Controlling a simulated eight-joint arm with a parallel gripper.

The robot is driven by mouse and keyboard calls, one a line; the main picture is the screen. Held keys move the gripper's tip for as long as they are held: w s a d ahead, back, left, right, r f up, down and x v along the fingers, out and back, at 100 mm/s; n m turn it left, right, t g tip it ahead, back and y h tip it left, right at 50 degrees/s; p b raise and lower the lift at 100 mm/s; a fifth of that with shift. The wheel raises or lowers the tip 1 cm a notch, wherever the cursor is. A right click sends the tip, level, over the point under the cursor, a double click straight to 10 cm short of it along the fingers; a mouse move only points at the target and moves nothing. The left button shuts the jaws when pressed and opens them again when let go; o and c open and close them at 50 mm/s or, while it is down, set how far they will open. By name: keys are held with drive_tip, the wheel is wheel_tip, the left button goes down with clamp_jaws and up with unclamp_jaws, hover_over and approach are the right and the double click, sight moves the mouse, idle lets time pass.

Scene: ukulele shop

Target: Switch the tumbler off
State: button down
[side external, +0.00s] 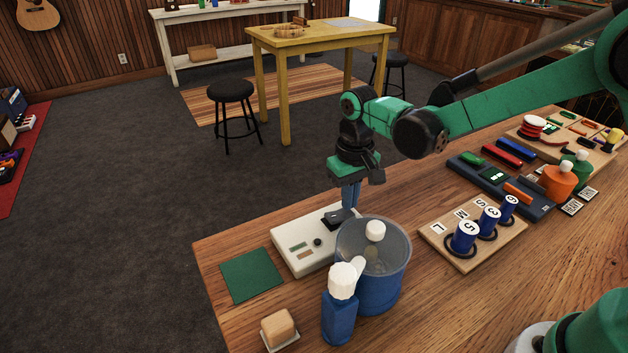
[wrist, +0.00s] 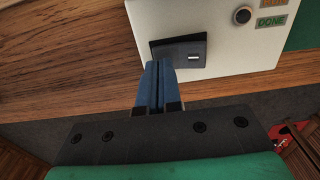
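A white control box (side external: 290,227) stands near the table's far left edge. It has a black rocker switch (side external: 333,219), a dark round knob (side external: 317,242) and small label windows. The wrist view also shows the rocker switch (wrist: 190,56) with a small white mark at its right end, and a green label reading DONE (wrist: 271,21). My gripper (wrist: 158,66) is shut and empty, its blue fingers together. The fingertips point down at the switch's left end, opposite the white mark. I cannot tell whether they touch or press it. A blue translucent tub (side external: 372,278) stands close in front of the box.
A blue bottle with white cap (side external: 339,318) stands before the tub. A soap-like block (side external: 278,328) and a green mat (side external: 251,274) lie left. A wooden board with numbered blue spools (side external: 470,235) and a dark tray (side external: 500,185) lie right. Bare wood lies between them and the tub.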

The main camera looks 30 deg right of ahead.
drive_tip(key=shift+r, duration=3.2)
drive_tip(key=s+d+r+t, duration=0.3)
drive_tip(key=s+d+t, duration=0.2)
drive_tip(key=s, duration=0.5)
drive_tip(key=shift+s+d+t, duration=0.3)
drive_tip(key=shift+s+t, duration=0.05)
drive_tip(key=shift+t, duration=0.75)
